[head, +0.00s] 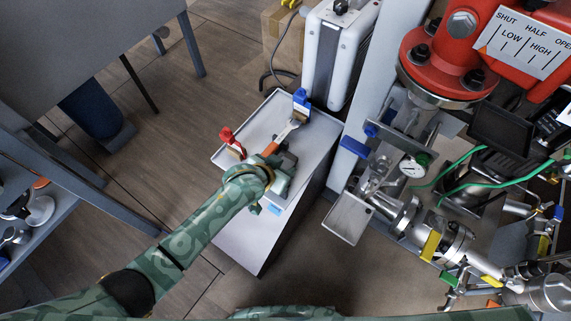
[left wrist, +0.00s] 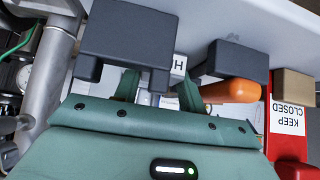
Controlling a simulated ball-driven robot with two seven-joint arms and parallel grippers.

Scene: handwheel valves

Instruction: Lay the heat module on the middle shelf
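My left gripper (head: 284,163) is low over the light grey top of a cabinet (head: 262,124). In the left wrist view its dark fingers (left wrist: 190,62) stand apart, and I see nothing clearly clamped between them. A white label showing an "H" (left wrist: 180,66) lies beyond the gap; the rest of its lettering is hidden, so I cannot confirm it is the heat module. An orange handle (head: 270,148) lies beside the gripper and also shows in the left wrist view (left wrist: 232,91). My right gripper is not in view.
A blue-topped item (head: 301,97) and a red-topped item (head: 227,134) stand on the cabinet top. A red part with a "KEEP CLOSED" label (left wrist: 289,117) is close by. A white case (head: 337,55) stands behind. Pipes and a red valve actuator (head: 440,60) crowd the right.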

